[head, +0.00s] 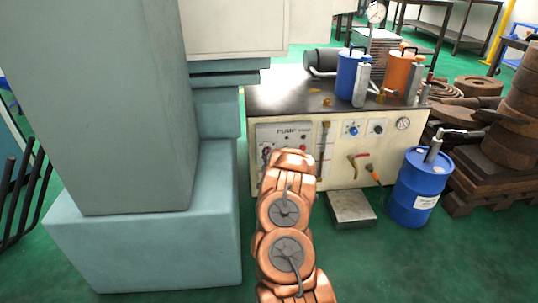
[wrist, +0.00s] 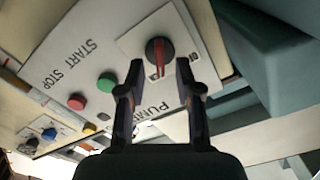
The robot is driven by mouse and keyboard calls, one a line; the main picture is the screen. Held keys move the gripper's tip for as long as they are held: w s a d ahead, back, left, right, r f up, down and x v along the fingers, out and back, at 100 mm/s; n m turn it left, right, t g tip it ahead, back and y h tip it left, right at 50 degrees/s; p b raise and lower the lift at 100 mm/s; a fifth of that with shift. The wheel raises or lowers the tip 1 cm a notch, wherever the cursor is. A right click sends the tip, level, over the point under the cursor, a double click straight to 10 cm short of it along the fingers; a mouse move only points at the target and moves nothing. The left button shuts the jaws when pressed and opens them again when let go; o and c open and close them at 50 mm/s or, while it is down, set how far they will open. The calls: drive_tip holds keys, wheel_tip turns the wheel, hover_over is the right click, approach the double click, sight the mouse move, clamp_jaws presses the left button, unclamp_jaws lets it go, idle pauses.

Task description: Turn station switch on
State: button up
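The station switch (wrist: 158,48) is a round black knob with a red bar, mounted on a white plate (wrist: 188,30) of the PUMP panel (head: 272,130). In the wrist view its red bar runs nearly straight up and down the picture. My gripper (wrist: 159,72) is open, with one dark finger on each side below the knob and nothing visible between them. Any contact with the knob cannot be told. The fingers partly cover the PUMP lettering and markings beside the plate. In the head view my copper arm reaches to the panel and hides the gripper.
A green button (wrist: 107,82) and a red button (wrist: 76,101), near START and STOP lettering, sit left of the fingers. A teal machine (head: 145,240) stands close on the left. A blue drum (head: 415,190) and a low metal box (head: 351,209) are on the right.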

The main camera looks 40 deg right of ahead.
drive_tip(key=v, duration=1)
drive_tip(key=shift+s+a, duration=0.3)
idle(0.4)
